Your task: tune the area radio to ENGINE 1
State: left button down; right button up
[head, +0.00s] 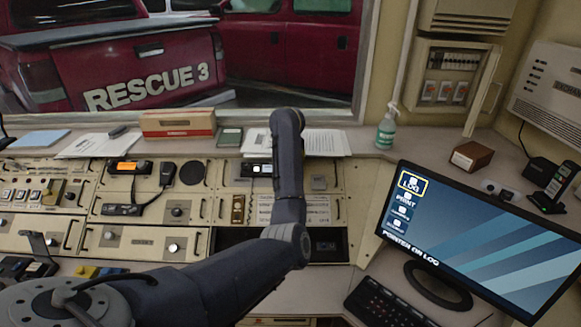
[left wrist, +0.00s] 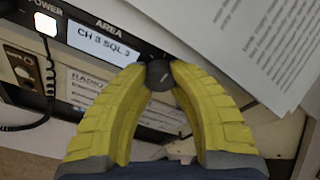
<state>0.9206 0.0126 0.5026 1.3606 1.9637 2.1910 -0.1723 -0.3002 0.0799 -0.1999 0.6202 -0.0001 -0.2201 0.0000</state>
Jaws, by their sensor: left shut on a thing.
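The area radio (left wrist: 60,60) shows in the left wrist view with the label AREA and a lit display (left wrist: 103,42) reading CH 3 SQL 3. A lit white POWER button (left wrist: 45,24) is at its left. My left gripper (left wrist: 157,66) has its yellow fingers shut on a dark round knob (left wrist: 159,76) right of the display. My right gripper is in neither view.
Papers (head: 325,142) lie on the ledge above the radio. Several other console panels with knobs and a corded microphone (head: 161,173) are at the left. A monitor (head: 480,235) and keyboard (head: 385,303) stand at the right. A green bottle (head: 387,130) stands on the ledge.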

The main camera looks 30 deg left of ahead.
pick_arm(q)
jog(key=shift+d+f+n, duration=0.15)
jog(key=shift+f+n, duration=0.1)
jog(key=shift+n, duration=0.25)
dwell(0.3)
jog(key=c, duration=1)
grip_release()
jog(key=shift+r, duration=0.15)
jog(key=shift+c, duration=0.2)
jog(key=shift+r, duration=0.15)
jog(key=shift+r, duration=0.15)
